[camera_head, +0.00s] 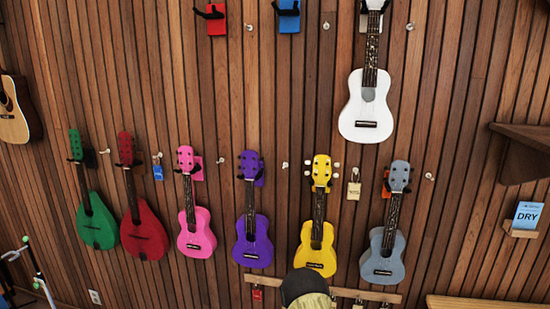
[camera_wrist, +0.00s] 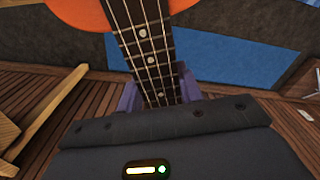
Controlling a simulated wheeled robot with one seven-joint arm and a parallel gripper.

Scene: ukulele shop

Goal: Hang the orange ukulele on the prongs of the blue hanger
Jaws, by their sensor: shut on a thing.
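The blue hanger (camera_head: 289,16) is on the slatted wall at the top of the head view. Its dark prongs show at the picture's top edge and hold nothing. In the wrist view, my gripper (camera_wrist: 158,88) is shut on the dark fretted neck of the orange ukulele (camera_wrist: 80,12). The ukulele's orange body is at the top edge, mostly cut off, and its head is hidden behind my wrist. Neither my gripper nor the orange ukulele can be made out in the head view.
A bare red hanger (camera_head: 215,20) is left of the blue one; a white ukulele (camera_head: 366,105) hangs to the right. Below hangs a row including pink (camera_head: 196,232), purple (camera_head: 252,247), yellow (camera_head: 315,255) and grey-blue (camera_head: 382,262) ukuleles. A wooden shelf (camera_head: 522,135) juts out at right.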

